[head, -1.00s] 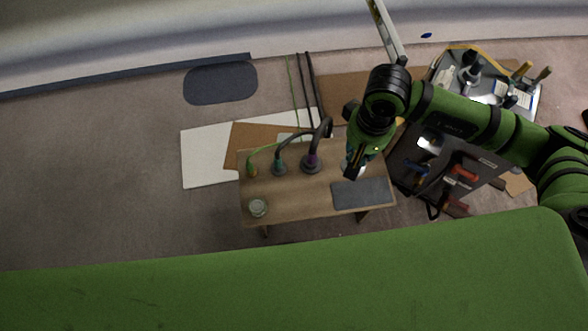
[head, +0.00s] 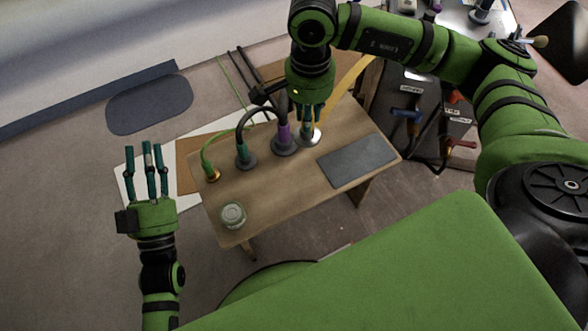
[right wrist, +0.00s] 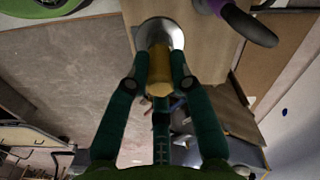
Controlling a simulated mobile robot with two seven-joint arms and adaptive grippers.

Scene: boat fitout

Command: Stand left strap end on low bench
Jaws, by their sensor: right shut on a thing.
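The yellow strap end has a round silver base (head: 309,136) and a yellow body (right wrist: 159,70). A yellow strap (head: 347,88) runs from it up to the right in the head view. My right gripper (head: 305,116) is shut on the strap end from above; in the right wrist view its fingers (right wrist: 160,82) close around the yellow body. The silver base is at the top of the low wooden bench (head: 285,203), right of the purple end; I cannot tell if it touches. My left gripper (head: 147,158) is open and empty, left of the bench, fingers pointing away.
On the bench stand a purple end (head: 284,140), a teal end (head: 245,157) and a green cable end (head: 210,173), with cables running back. A lidded jar (head: 232,215) is at the front left, a grey mat (head: 355,160) at the right. A dark tool surface (head: 425,125) lies beyond the bench's right end.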

